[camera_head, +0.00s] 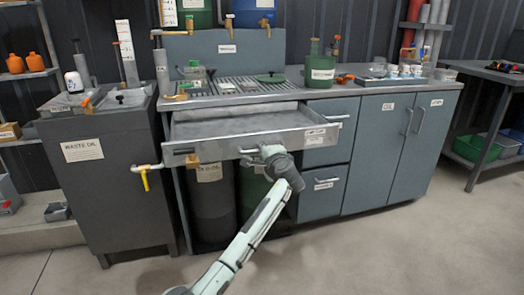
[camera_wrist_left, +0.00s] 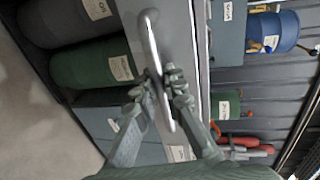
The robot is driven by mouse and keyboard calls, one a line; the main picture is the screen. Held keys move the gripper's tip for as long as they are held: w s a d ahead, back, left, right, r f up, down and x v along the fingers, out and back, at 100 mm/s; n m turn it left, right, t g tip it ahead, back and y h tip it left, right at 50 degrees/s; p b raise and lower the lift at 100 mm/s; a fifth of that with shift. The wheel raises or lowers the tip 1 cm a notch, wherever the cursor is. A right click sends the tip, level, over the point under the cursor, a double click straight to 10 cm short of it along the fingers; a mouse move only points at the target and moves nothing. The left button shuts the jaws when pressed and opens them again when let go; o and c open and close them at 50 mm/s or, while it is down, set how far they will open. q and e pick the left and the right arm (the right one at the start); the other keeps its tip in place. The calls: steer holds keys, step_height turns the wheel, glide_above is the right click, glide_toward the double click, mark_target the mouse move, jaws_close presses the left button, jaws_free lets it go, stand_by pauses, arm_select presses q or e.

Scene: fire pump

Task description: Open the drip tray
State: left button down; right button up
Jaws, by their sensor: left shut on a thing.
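The drip tray (camera_head: 245,122) is a wide, shallow grey metal tray under the grated top of the grey workbench. It sticks out well beyond the bench front, and its empty inside shows. My left gripper (camera_head: 262,154) is at the tray's front, at the handle. In the left wrist view the handle (camera_wrist_left: 153,42) is a curved metal bar on the grey front panel. The fingers of my left gripper (camera_wrist_left: 162,82) are shut on this bar. In the head view the gripper hides most of the handle. My right gripper is in neither view.
A waste oil cabinet (camera_head: 88,160) stands close at left, with a yellow-handled tap (camera_head: 145,178) near the tray's left corner. Drums (camera_head: 211,205) stand below the tray. Drawers (camera_head: 322,185) and closed doors (camera_head: 385,155) are at right. The floor in front is clear.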

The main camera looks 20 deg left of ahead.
arm_select(q)
steer(key=c, duration=1.6)
jaws_free()
steer(key=v, duration=1.2)
